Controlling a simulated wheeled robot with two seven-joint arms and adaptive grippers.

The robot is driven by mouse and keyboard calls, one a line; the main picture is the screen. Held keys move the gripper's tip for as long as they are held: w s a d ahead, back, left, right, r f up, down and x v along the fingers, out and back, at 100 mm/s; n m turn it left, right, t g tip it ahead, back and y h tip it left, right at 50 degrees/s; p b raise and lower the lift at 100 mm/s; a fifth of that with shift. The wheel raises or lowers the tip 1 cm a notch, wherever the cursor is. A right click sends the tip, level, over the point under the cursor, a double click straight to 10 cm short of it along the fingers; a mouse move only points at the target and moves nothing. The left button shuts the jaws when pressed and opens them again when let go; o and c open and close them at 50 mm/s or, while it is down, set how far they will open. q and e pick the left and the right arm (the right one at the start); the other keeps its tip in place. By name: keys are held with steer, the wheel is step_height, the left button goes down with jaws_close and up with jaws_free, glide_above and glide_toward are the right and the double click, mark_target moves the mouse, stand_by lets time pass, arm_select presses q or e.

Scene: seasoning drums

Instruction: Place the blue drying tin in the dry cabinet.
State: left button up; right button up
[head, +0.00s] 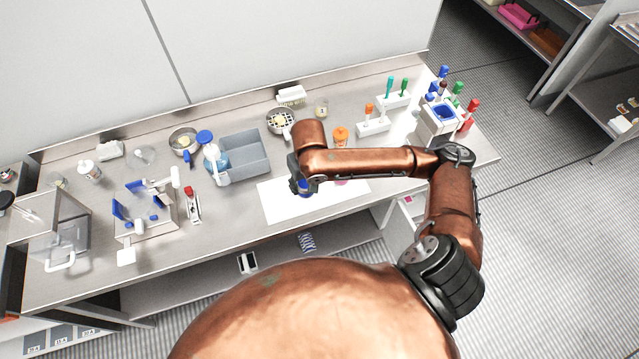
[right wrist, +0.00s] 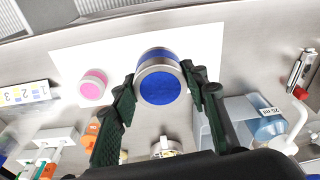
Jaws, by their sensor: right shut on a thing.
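The blue drying tin (right wrist: 160,82), a round metal tin with a blue face, sits between the two dark fingers of my right gripper (right wrist: 158,76) in the right wrist view. The gripper is shut on its sides. In the head view the tin (head: 305,188) shows as a small blue patch under my right gripper (head: 301,184), over the white mat (head: 270,207). I cannot tell whether it touches the mat. A clear-walled box with a pale handle, apparently the dry cabinet (head: 72,238), stands at the bench's left end. My left gripper is not in view.
A pink-topped tin (right wrist: 92,87) lies on the mat beside the blue one. A grey bin (head: 245,160), a blue-and-white rack (head: 150,222) and a red-capped item (head: 192,205) stand between the mat and the cabinet. Tube racks stand at the right.

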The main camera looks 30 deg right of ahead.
arm_select(q)
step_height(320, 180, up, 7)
steer(key=p, duration=0.5)
arm_select(e)
steer(key=s+d+m, duration=0.1)
steer(key=s+d, duration=0.4)
steer(key=s, duration=0.5)
steer(key=b, duration=0.6)
glide_above(316, 195)
steer(key=f, duration=0.9)
steer(key=shift+s+f, duration=0.15)
steer(key=shift+s, duration=0.2)
steer(key=shift+w+f, duration=0.3)
steer(key=shift+f, duration=0.05)
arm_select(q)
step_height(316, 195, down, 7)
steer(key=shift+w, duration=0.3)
arm_select(e)
steer(key=shift+d+f, duration=0.1)
steer(key=shift+f, duration=1.55)
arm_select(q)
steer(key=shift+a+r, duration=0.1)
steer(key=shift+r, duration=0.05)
arm_select(e)
steer(key=o, duration=1.2)
steer(key=shift+f, duration=0.1)
